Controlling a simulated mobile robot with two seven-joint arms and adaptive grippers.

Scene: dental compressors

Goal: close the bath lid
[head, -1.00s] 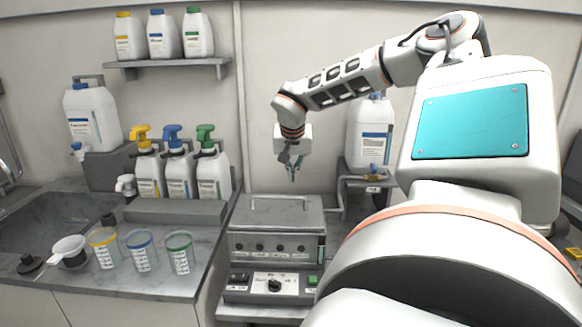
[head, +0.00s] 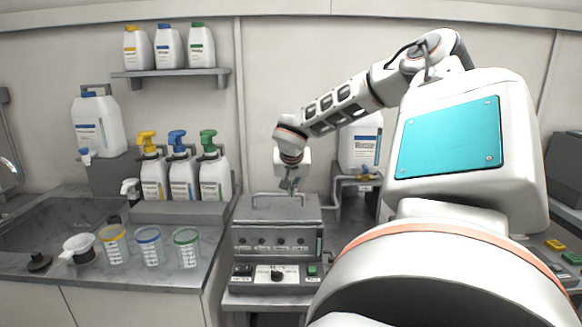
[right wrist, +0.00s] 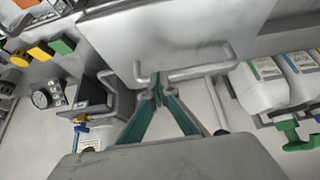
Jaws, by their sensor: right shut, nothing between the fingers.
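The bath (head: 270,243) is a grey box with a row of knobs on its front, standing right of the counter. Its lid (head: 262,211) appears to lie flat on top and carries a bar handle (head: 262,195). My right gripper (head: 292,188) is shut and empty, pointing down just above the lid by the handle. In the right wrist view its teal fingers (right wrist: 158,98) meet close to the handle (right wrist: 190,73), with the pale lid (right wrist: 180,35) beyond. Whether the tips touch the handle cannot be told. My left gripper is out of view.
A control box with a dial (head: 276,277) sits below the bath's front. A large white bottle (head: 361,145) stands on a bracket to the right. Spray bottles (head: 184,178) and measuring cups (head: 150,246) stand on the counter at left. My arm covers the right side.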

